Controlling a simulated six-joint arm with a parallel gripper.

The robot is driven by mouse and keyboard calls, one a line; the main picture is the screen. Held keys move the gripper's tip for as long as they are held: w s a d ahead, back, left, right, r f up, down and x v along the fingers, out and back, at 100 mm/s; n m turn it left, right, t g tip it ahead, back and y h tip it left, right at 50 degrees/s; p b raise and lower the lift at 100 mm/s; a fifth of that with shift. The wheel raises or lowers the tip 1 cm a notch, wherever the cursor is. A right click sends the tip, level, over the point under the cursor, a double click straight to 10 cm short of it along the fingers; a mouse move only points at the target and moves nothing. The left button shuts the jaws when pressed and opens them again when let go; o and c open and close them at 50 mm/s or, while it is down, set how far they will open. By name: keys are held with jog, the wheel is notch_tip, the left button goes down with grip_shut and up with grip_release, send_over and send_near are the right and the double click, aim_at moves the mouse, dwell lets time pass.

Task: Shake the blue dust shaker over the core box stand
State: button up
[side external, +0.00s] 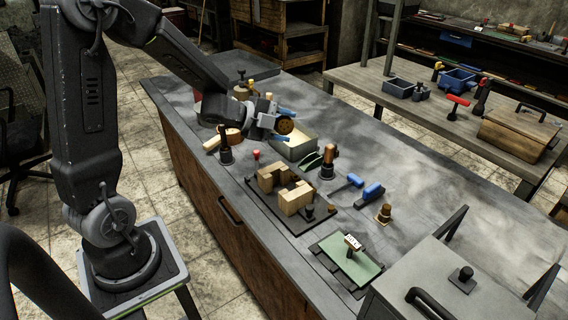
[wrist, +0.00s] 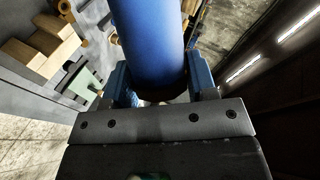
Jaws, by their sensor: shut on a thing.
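My gripper (side external: 284,124) is shut on the blue dust shaker (wrist: 150,40), which fills the top middle of the wrist view between the two blue fingers. In the side view the shaker shows mainly as its round brassy end (side external: 286,127), turned toward the camera, so it lies about level. It is in the air above the grey sand bin, behind and apart from the core box stand (side external: 268,207). The stand is a dark plate bearing two tan core box blocks (side external: 296,198). The blocks also show at the upper left of the wrist view (wrist: 52,42).
The sand bin (side external: 296,150) stands below the gripper. A copper-topped tool (side external: 328,158), blue-handled tools (side external: 372,191) and a green plate (side external: 350,262) stand around the stand. A grey box (side external: 440,285) fills the near right. The bench's right side is mostly clear.

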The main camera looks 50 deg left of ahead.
jog(key=n+h, duration=0.1)
jog(key=n+g+h, duration=0.2)
jog(key=n, duration=0.1)
jog(key=shift+r, duration=0.25)
jog(key=n+h, duration=0.1)
jog(key=n, duration=0.1)
jog(key=n+h, duration=0.1)
jog(key=h, duration=0.1)
jog(key=shift+r+n+g, duration=0.2)
jog(key=shift+n+g, duration=0.2)
jog(key=w+d+f+n+t+y, duration=0.1)
jog(key=d+n+t+y, duration=0.2)
jog(key=d+n+y, duration=0.2)
jog(key=shift+w+d+f+n+t+y, duration=0.3)
jog(key=shift+w+d+f+n+y, duration=0.1)
jog(key=shift+d, duration=0.45)
